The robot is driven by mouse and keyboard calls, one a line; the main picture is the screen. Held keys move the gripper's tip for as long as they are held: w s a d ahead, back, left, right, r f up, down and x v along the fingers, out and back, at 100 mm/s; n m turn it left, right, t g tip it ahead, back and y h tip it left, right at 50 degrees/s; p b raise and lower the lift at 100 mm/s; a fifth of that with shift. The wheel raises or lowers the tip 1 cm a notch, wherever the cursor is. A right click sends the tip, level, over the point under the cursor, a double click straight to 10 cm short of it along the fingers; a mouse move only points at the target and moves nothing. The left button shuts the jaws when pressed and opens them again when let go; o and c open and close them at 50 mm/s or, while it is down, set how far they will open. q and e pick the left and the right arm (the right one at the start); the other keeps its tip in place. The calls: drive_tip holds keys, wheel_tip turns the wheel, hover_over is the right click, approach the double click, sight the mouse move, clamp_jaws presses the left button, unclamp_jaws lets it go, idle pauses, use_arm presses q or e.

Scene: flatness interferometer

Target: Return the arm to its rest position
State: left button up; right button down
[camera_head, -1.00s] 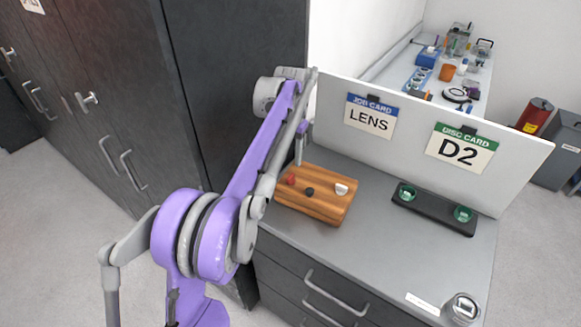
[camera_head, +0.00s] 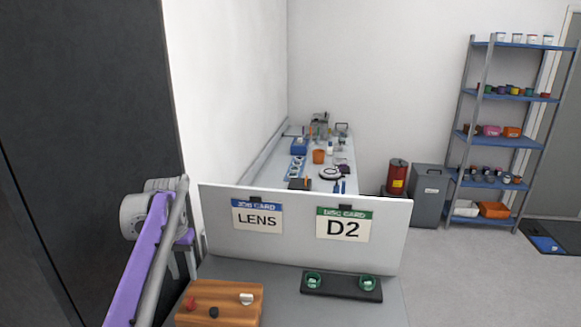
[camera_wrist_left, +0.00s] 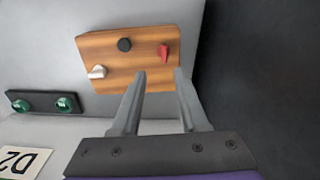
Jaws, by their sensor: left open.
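My left arm (camera_head: 152,245) comes in at the lower left of the head view, with its grey and purple wrist beside the dark cabinet. My left gripper (camera_wrist_left: 159,72) shows two grey fingers apart, with nothing between them, in the left wrist view. It is over the counter, near the edge of a wooden block (camera_head: 222,292) bearing a red, a black and a white knob or piece. The block also shows in the left wrist view (camera_wrist_left: 150,42); no contact with it is visible. My right gripper is not in view.
A white panel (camera_head: 290,255) with a LENS job card (camera_head: 257,218) and a D2 disc card (camera_head: 343,227) stands on the counter. A black holder (camera_head: 342,286) with two green pieces lies before it. A dark cabinet (camera_head: 85,130) is close on the left.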

use_arm(q)
drive_tip(key=s+d+f+t, duration=0.3)
drive_tip(key=s+d, duration=0.6)
drive_tip(key=s, duration=0.4)
drive_tip(key=s+d+f+t, duration=0.2)
drive_tip(key=s+d+f, duration=0.3)
drive_tip(key=s+f, duration=0.5)
drive_tip(key=s, duration=0.3)
drive_tip(key=shift+s+d+f+m+t, duration=0.15)
drive_tip(key=shift+s+f+m+t, duration=0.15)
drive_tip(key=shift+f, duration=0.1)
